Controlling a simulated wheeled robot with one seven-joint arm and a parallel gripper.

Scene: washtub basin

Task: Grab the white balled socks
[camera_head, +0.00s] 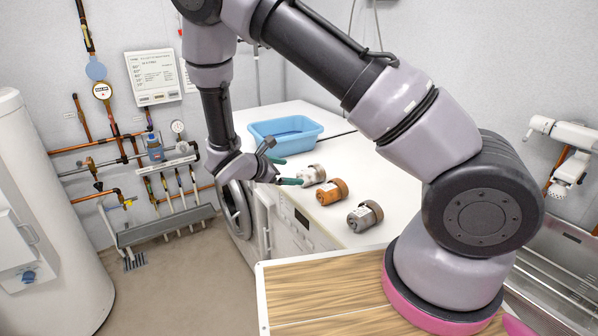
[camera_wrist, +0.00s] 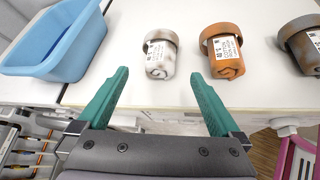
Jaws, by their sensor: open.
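The white balled socks (camera_head: 311,176) look like a short whitish roll with brownish marks and a printed label. They sit on the white machine top near its front edge. In the wrist view they (camera_wrist: 160,62) stand near the top centre, beyond and between the lines of my fingers. My gripper (camera_head: 285,171) is open, with its two green fingers spread just left of the white socks. In the wrist view the space between the fingertips (camera_wrist: 159,76) is empty. No contact with the socks is visible.
An orange roll (camera_head: 330,193) and a grey-brown roll (camera_head: 364,217) sit in a row with the white one. A blue basin (camera_head: 262,139) stands behind on the white top (camera_head: 372,174). A wooden surface (camera_head: 322,296) lies in front. Pipes line the left wall.

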